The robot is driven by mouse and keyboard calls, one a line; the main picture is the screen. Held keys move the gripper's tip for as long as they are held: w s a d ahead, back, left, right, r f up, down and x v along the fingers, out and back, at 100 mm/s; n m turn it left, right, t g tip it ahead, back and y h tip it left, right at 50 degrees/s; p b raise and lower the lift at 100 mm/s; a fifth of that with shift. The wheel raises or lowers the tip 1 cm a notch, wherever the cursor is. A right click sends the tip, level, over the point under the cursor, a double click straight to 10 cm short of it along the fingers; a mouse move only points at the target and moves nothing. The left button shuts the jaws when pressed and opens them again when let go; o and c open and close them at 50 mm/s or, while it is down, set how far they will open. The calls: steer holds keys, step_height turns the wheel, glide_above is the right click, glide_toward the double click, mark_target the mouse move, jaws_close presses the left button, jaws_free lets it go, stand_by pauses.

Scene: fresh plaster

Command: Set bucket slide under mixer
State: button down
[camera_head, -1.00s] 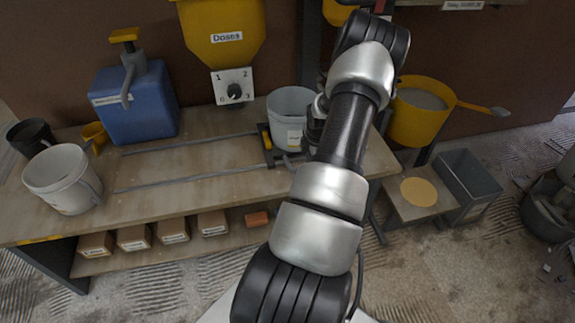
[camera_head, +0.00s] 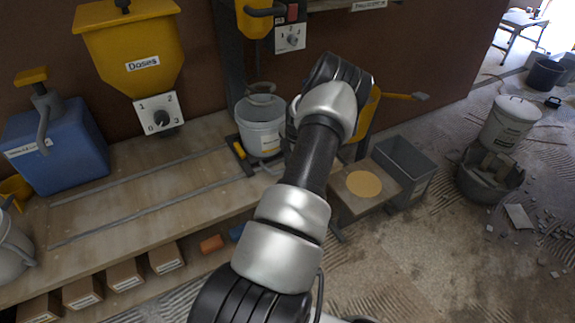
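The white bucket (camera_head: 261,131) stands upright on the bucket slide (camera_head: 241,157), a dark carriage with a yellow part, at the right end of the bench rails. The yellow mixer (camera_head: 256,18) with a dark handle hangs on a dark post above the bucket. A grey rounded piece (camera_head: 262,92) shows at the bucket's mouth; I cannot tell whether it is the mixer's whisk. My arm reaches up from the bottom and bends down just right of the bucket. My wrist is close beside the bucket and slide. My fingers are hidden behind the arm, so their grip does not show.
The yellow Doses hopper (camera_head: 130,50) with its dial hangs left, over the rails (camera_head: 150,190). A blue container (camera_head: 55,145) and a grey-white bucket (camera_head: 12,248) stand further left. A grey bin (camera_head: 405,165) and a low stand (camera_head: 350,200) are right of the bench.

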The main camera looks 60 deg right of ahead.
steer(key=shift+s+d, duration=0.2)
steer(key=shift+s, duration=0.05)
steer(key=c, duration=1.7)
jaws_free()
steer(key=shift+w+r, duration=0.1)
steer(key=shift+r, duration=0.4)
steer(key=s+r, duration=0.1)
steer(key=r, duration=0.4)
steer(key=s+a+r+p, duration=0.1)
steer(key=r, duration=0.4)
steer(key=a+r+p, duration=0.1)
steer(key=r, duration=0.5)
steer(key=shift+s, duration=0.4)
